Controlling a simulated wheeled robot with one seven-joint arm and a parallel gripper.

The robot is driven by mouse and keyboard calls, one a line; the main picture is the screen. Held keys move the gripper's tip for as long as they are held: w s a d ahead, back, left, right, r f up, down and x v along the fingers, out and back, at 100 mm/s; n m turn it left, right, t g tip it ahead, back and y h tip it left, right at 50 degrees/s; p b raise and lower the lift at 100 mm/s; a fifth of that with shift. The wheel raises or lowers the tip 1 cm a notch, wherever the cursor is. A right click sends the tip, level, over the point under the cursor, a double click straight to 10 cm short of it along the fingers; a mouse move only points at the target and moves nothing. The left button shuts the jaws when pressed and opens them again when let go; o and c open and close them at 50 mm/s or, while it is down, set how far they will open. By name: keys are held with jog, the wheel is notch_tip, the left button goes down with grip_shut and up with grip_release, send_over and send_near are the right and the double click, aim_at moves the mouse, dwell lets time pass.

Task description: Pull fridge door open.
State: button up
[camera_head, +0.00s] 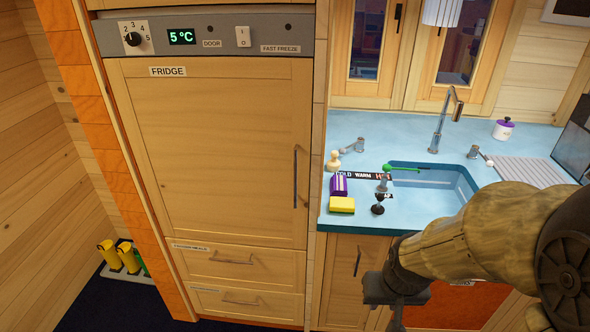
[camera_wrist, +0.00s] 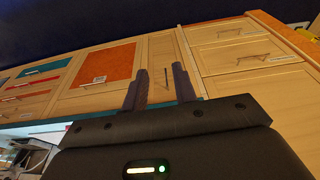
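The wooden fridge door (camera_head: 220,140), labelled FRIDGE, is closed and flush in its frame in the head view. Its slim vertical metal handle (camera_head: 295,177) is near the door's right edge. My gripper (camera_head: 385,292) is to the right of and lower than this handle, in front of the cupboard under the sink, and clear of the fridge door. In the wrist view, my gripper's two fingers (camera_wrist: 159,85) stand apart with nothing held between them. A cupboard handle (camera_wrist: 166,78) shows in the gap behind them.
Two drawers (camera_head: 240,267) with bar handles sit below the fridge door. A blue counter (camera_head: 350,221) with a sink (camera_head: 430,185), a yellow sponge (camera_head: 342,205) and taps is at right. Boots (camera_head: 108,256) stand at the lower left. Space before the fridge looks clear.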

aim_at(296, 171)
jog(key=w+a+n+t+y, duration=0.25)
jog(key=w+t, duration=0.45)
jog(key=w, duration=0.9)
jog(key=w+a+r+n+t+y, duration=0.4)
jog(key=w+a+y, duration=0.3)
jog(key=a, duration=0.2)
jog(key=shift+r+t, duration=0.35)
jog(key=shift+t, duration=0.45)
jog(key=p+x, duration=0.6)
jog(key=x, duration=1.1)
jog(key=shift+w, duration=0.2)
grip_shut()
